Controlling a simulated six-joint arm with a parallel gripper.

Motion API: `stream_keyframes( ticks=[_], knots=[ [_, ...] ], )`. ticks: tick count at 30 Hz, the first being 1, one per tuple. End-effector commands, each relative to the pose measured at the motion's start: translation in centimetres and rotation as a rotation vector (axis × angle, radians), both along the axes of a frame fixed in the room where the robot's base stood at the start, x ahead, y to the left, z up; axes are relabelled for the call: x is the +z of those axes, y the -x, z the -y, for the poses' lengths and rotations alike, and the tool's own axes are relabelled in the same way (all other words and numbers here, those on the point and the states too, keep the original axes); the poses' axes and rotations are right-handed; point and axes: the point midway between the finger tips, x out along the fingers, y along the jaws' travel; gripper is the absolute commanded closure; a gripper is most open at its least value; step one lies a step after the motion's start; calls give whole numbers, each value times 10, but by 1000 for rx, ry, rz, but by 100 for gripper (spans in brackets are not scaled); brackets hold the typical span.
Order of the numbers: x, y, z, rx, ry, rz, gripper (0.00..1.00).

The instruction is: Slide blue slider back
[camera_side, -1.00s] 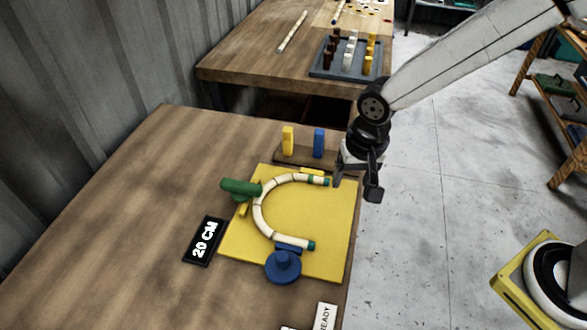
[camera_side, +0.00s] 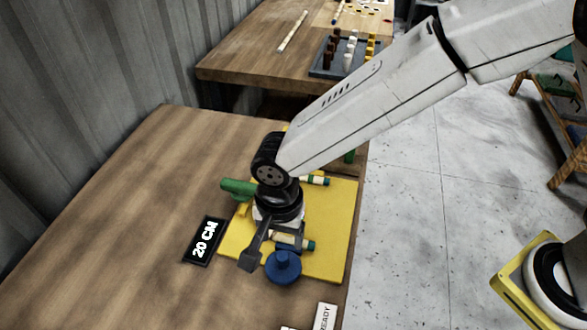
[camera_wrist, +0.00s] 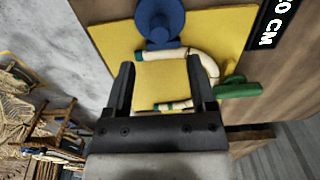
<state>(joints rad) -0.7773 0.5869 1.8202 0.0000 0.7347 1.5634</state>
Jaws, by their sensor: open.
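A round blue knob (camera_side: 284,267) sits at the near edge of the yellow board (camera_side: 336,215); the wrist view also shows it (camera_wrist: 160,18) at the top. A small blue block (camera_wrist: 164,43) lies between it and the rattan. The cream rattan (camera_wrist: 207,64) curves in a U on the board, mostly hidden in the side view behind my arm; its teal-tipped end (camera_side: 308,245) shows. My gripper (camera_side: 273,250) is low over the board near the knob. Its fingers (camera_wrist: 160,66) are spread and empty, with the blue block beyond the tips. I cannot tell whether they touch anything.
A green handle (camera_side: 238,188) stands at the board's left side. A "20 CM" sign (camera_side: 205,241) lies left, and a "READY" sign (camera_side: 325,315) lies near the front. Open table is at left. A grey peg tray (camera_side: 322,69) is on the back table.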

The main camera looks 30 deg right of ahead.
Motion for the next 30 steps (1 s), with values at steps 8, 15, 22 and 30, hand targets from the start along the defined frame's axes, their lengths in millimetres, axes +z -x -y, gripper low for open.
stream_keyframes(
  ticks=[8, 15, 22, 30],
  knots=[
    [-23, 0, 1, 0, 1, -1, 28],
    [-51, 0, 1, 1, 1, -1, 28],
    [-70, 0, 0, 1, -1, 1, 28],
    [-75, 0, 0, 1, -2, 2, 28]
  ],
)
